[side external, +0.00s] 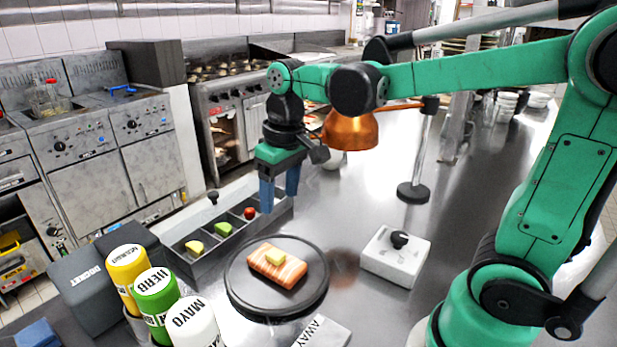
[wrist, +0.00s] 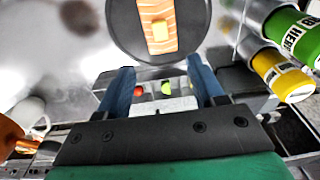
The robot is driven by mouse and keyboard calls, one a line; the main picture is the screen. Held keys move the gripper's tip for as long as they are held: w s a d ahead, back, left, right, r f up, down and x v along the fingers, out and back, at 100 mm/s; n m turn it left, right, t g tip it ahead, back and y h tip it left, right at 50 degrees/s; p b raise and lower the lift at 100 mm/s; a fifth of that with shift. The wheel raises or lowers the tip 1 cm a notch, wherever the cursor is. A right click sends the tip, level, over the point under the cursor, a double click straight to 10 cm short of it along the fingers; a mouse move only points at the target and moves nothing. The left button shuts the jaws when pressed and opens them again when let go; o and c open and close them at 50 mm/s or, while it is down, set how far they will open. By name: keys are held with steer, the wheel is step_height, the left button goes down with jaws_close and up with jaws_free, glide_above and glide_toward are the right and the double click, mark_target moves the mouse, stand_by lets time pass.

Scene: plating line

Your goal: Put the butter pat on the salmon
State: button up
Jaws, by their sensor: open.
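The butter pat (side external: 275,258) is a small yellow block lying on top of the salmon (side external: 277,267), an orange striped fillet on a round dark plate (side external: 240,292). In the wrist view the butter pat (wrist: 159,31) also rests on the salmon (wrist: 153,10), near one end of what shows. My gripper (side external: 279,203) is open and empty, with blue fingers. It hangs above the garnish tray, behind the plate and apart from the butter pat. The wrist view shows its spread fingers (wrist: 165,84) with nothing between them.
A grey compartment tray (side external: 180,262) holds a lemon piece (side external: 195,247), a green piece (side external: 223,229) and a red tomato (side external: 250,213). Sauce bottles (side external: 153,300) stand front left. A white block with a black knob (side external: 396,257) and a copper lamp (side external: 350,132) are right.

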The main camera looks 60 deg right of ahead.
steer(key=s+t, duration=0.1)
steer(key=t, duration=0.1)
steer(key=s+a+f+t, duration=0.1)
steer(key=s+t, duration=0.1)
steer(key=s+f+t, duration=0.1)
steer(key=t, duration=0.1)
steer(key=shift+s+a, duration=0.15)
steer(key=shift+a, duration=0.05)
stand_by(0.5)
